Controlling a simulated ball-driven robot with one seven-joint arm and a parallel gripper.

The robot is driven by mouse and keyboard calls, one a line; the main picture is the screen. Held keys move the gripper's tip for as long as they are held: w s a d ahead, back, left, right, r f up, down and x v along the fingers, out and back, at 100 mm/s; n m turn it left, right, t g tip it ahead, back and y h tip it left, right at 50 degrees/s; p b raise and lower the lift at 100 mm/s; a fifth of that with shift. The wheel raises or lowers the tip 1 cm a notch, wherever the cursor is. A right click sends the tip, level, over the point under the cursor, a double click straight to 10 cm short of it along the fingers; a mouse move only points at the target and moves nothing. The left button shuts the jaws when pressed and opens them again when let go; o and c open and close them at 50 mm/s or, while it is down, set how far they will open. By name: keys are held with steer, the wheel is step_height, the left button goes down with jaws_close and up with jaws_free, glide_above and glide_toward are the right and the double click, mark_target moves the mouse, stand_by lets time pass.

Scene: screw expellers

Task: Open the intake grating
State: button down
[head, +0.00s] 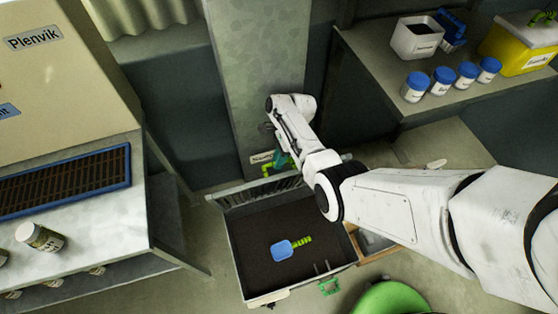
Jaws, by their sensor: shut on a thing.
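The intake grating (262,193) is a grey barred panel at the back edge of an open grey bin (242,272). It stands raised and tilted up from the bin, so the bin's dark contents show. My gripper (281,162) is at the upper edge of the grating, in front of the grey column. It is shut on what looks like the grating's green handle; the fingertips are small and partly hidden by my wrist. My arm covers the right end of the grating and part of the bin's right side.
A blue scoop (282,250) with a green handle lies in the bin. A machine with a blue-framed slatted panel (65,182) stands left. Blue-lidded jars (443,82) and a yellow box (518,45) occupy the right shelf. A green round seat (393,298) is at the front.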

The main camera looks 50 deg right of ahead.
steer(key=shift+s+f, duration=0.35)
steer(key=shift+f, duration=0.1)
steer(key=c, duration=1.2)
jaws_free()
steer(key=shift+w, duration=0.15)
steer(key=shift+o, duration=0.5)
steer(key=shift+r, duration=0.2)
steer(key=shift+w, duration=0.1)
steer(key=shift+r, duration=0.3)
step_height(320, 180, up, 2)
steer(key=shift+r+p, duration=0.2)
steer(key=shift+p, duration=0.4)
steer(key=s+r+p, duration=0.1)
steer(key=s+r, duration=0.1)
steer(key=r, duration=0.1)
steer(key=s+a+r+p, duration=0.1)
steer(key=s+r, duration=0.2)
steer(key=shift+a, duration=0.15)
steer(key=s+a+r, duration=0.2)
steer(key=s+r, duration=0.2)
steer(key=s, duration=0.4)
steer(key=shift+s+a+p, duration=0.2)
steer(key=shift+s+p, duration=0.1)
